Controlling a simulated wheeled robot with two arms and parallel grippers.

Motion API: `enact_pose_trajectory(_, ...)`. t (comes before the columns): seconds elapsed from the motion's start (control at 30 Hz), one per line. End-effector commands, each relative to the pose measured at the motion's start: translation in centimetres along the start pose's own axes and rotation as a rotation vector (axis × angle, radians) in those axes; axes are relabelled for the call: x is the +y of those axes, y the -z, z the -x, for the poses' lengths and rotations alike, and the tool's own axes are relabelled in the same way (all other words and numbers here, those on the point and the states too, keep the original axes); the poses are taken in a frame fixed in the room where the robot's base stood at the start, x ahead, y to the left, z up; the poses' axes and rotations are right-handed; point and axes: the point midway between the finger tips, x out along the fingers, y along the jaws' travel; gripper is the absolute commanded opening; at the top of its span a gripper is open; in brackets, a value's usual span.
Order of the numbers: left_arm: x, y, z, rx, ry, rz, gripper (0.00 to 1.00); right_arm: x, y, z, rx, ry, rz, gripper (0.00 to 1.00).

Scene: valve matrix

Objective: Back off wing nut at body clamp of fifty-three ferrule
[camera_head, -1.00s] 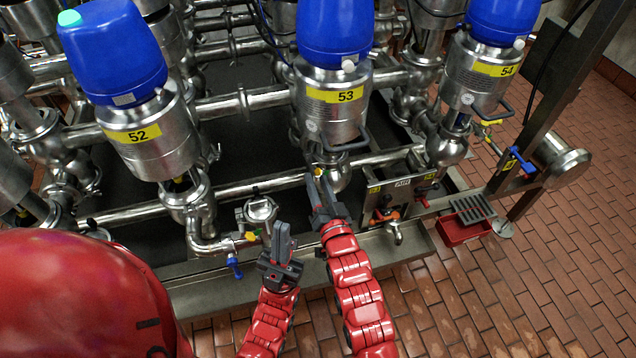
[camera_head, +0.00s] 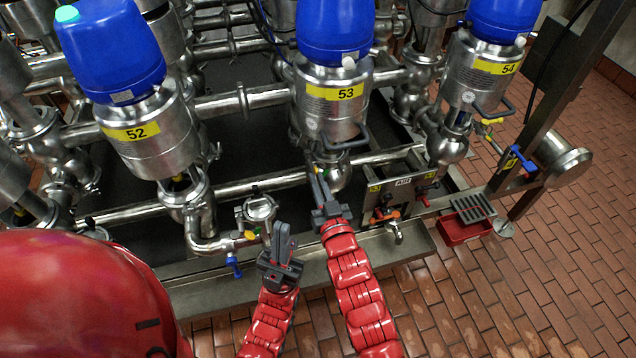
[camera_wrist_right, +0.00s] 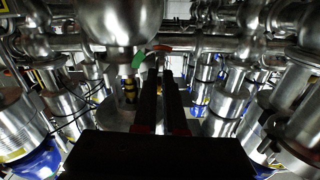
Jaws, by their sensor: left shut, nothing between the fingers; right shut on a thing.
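The valve with the yellow 53 label (camera_head: 345,93) stands upright at centre under a blue cap. Its steel lower body (camera_head: 338,175) is partly hidden by my right gripper. My right gripper (camera_head: 318,178) reaches up to the clamp area below valve 53 and is shut on a small part, apparently the wing nut, largely hidden by the fingers. In the right wrist view the fingers (camera_wrist_right: 162,85) point at the pipework, with a green piece (camera_wrist_right: 138,60) and an orange-red piece (camera_wrist_right: 173,48) at their tips. My left gripper (camera_head: 281,240) is shut and empty, lower and to the left.
Valve 52 (camera_head: 138,134) stands to the left and valve 54 (camera_head: 493,68) to the right. An AIR panel (camera_head: 402,183) with small taps is right of my right gripper. A red tray (camera_head: 462,232) sits on the brick floor. Horizontal steel pipes run behind.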

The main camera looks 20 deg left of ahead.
Motion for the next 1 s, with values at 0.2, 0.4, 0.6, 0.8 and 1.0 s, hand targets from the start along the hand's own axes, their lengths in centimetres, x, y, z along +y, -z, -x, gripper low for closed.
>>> enact_pose_trajectory(0.2,0.0,0.0,0.0,0.0,0.0,0.0,0.0,0.0,0.0,0.0,0.0,-0.001,0.001,0.0)
enact_pose_trajectory(0.4,0.0,0.0,0.0,0.0,0.0,0.0,0.0,0.0,0.0,0.0,0.0,0.0,0.0,0.38)
enact_pose_trajectory(0.6,0.0,0.0,0.0,0.0,0.0,0.0,0.0,0.0,0.0,0.0,0.0,0.0,-0.001,0.38)
enact_pose_trajectory(0.8,0.0,0.0,0.0,0.0,0.0,0.0,0.0,0.0,0.0,0.6,0.0,0.0,-0.002,0.38)
enact_pose_trajectory(1.0,0.0,0.0,0.2,0.0,0.0,0.0,0.0,0.0,-0.1,3.9,0.001,0.0,-0.002,0.38)
